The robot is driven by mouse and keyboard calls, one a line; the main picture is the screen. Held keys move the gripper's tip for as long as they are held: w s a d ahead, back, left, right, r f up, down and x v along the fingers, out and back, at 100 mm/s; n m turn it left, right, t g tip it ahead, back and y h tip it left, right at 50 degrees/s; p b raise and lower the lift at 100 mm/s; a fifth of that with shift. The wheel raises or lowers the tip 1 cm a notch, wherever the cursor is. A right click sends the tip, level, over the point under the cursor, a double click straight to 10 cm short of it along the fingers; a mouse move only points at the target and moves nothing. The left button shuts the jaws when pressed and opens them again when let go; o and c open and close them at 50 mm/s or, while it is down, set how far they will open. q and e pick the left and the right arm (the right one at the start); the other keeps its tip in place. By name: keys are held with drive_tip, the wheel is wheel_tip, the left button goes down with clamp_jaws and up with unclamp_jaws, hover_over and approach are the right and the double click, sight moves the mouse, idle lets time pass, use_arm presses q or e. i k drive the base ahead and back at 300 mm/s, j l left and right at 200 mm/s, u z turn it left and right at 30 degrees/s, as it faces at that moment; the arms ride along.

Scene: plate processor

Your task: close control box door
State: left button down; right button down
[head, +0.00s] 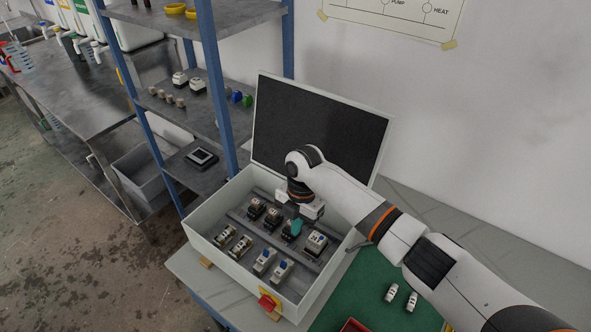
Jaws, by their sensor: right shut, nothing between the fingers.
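The control box (212,247) sits on the bench, with several switches and modules in rows inside it. Its door (318,132) stands open and upright at the back edge, a light frame around a dark inner panel. My right arm comes in from the lower right and crosses in front of the door's lower right part. My right gripper (297,227) points down over the box interior, shut, close above the modules; whether it touches one I cannot tell. My left gripper is not in view.
A red knob on a yellow plate (268,304) is on the box's front. Blue-post shelves (215,70) stand close behind left. A green mat (372,283) with two small white parts (391,293) lies right of the box. A red bin (353,326) shows at the bottom edge.

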sight(290, 116)
drive_tip(key=k+j, duration=0.8)
drive_tip(key=j, duration=0.1)
